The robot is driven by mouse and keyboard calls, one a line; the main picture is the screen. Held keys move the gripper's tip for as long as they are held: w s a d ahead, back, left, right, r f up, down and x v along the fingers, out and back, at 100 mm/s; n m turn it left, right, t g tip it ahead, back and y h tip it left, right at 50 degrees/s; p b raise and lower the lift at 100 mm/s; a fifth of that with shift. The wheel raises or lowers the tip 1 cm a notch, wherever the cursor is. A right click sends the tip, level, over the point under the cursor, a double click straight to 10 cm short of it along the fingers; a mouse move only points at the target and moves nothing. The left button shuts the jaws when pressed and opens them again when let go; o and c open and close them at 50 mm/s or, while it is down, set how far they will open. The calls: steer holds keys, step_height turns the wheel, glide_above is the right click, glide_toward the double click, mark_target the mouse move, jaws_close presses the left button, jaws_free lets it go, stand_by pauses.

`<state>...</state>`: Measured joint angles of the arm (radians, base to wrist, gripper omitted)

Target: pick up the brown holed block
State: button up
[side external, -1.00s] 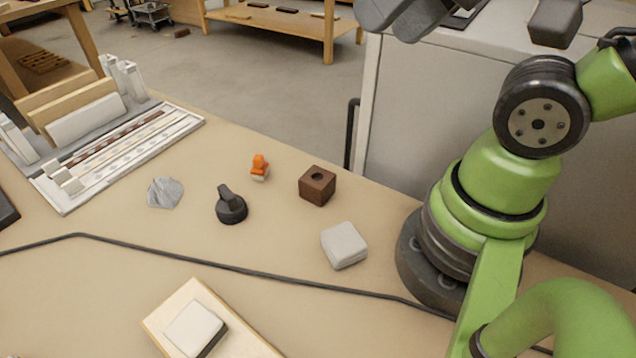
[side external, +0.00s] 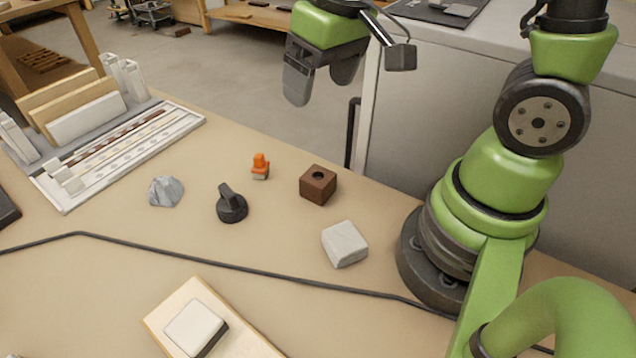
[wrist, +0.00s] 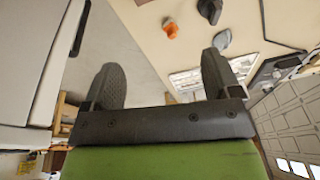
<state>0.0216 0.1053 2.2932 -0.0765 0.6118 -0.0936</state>
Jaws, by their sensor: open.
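The brown holed block (side external: 318,185) sits upright on the tan bench in the side external view, with its round hole facing up. My gripper (side external: 322,88) hangs above and beyond the block, over the bench's far edge, pointing down. It is open and empty, and nothing is between its two dark fingers. The fingers also show well apart in the wrist view (wrist: 161,66).
Near the block are an orange object (side external: 260,166), a black knob (side external: 232,207) and a pale rounded block (side external: 344,244). A grey rock (side external: 166,191) lies further left. A black cable (side external: 270,272) crosses the bench. A grey cabinet (side external: 425,120) stands behind.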

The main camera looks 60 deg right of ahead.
mark_target(318, 180)
steer(key=f+g, duration=0.1)
steer(key=f, duration=0.3)
steer(key=w+f+n, duration=0.1)
steer(key=f, duration=0.4)
steer(key=d+f+g, duration=0.1)
steer(key=f, duration=0.4)
steer(key=shift+w+n+g, duration=0.25)
steer(key=shift+n+g, duration=0.05)
steer(key=shift+n, duration=0.1)
steer(key=shift+s+f, duration=0.1)
steer(key=shift+f, duration=2.7)
steer(key=c, duration=1)
steer(key=shift+r, duration=0.1)
